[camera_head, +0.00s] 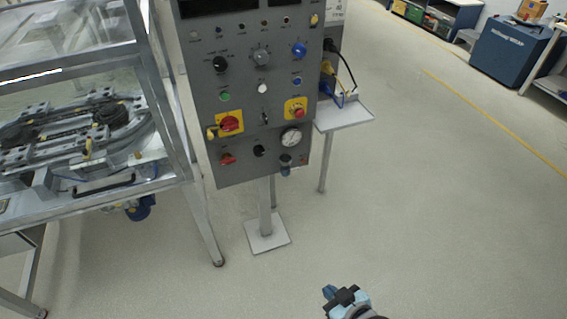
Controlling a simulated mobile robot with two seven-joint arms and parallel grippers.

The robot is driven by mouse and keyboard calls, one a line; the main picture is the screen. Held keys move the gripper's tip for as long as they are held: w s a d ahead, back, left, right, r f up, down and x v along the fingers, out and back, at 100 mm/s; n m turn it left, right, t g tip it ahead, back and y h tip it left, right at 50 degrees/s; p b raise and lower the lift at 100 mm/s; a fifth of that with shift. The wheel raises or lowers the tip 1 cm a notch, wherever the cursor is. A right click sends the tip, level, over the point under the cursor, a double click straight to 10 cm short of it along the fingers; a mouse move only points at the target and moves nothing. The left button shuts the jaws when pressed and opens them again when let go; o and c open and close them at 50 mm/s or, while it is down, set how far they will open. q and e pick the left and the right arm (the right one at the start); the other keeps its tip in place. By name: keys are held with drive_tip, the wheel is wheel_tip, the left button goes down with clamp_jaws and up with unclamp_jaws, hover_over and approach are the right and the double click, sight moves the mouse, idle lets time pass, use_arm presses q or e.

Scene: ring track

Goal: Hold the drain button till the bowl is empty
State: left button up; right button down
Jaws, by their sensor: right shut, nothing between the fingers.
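A grey control panel (244,150) stands on a post in the upper middle. At its lower right edge, below a round pressure gauge (291,137), hangs a small filter unit with a bluish bowl (285,171). The bowl is too small to tell whether liquid is in it, and I cannot make out a drain button on it. My right gripper (338,294) is at the bottom of the view, low over the floor, shut and empty. It is well below the panel and touches nothing. My left gripper is not in view.
The panel carries a green button (225,96), a blue button (297,81), a red switch (230,123) and several knobs. A glazed machine frame (180,120) stands left. A small shelf (345,116) is right of the panel. The floor (440,220) on the right is clear.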

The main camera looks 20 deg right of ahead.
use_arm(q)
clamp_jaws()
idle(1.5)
